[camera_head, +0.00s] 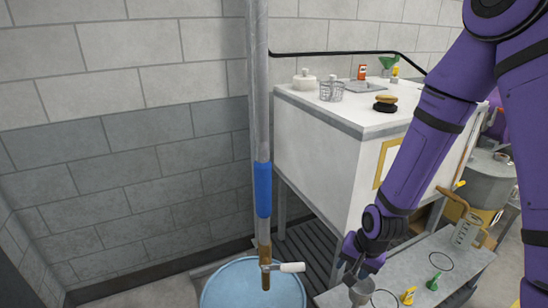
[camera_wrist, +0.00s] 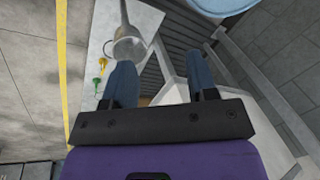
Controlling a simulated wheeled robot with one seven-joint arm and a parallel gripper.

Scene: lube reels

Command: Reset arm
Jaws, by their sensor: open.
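My purple arm comes down from the upper right in the head view, and my gripper (camera_head: 353,268) hangs low over the grey bench (camera_head: 452,262). In the wrist view my gripper (camera_wrist: 162,72) shows two dark blue fingers spread well apart with nothing between them. A grey metal funnel (camera_head: 362,292) is on the bench just below the gripper in the head view. The funnel (camera_wrist: 130,46) also shows in the wrist view, beyond the left finger and apart from it. Its lower part is partly hidden in the head view.
A blue drum (camera_head: 232,290) stands left of the bench under a vertical pipe with a blue sleeve (camera_head: 263,190) and a tap (camera_head: 285,267). Yellow (camera_head: 408,296) and green (camera_head: 434,281) small items stand on the bench. A white cabinet (camera_head: 318,150) rises behind.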

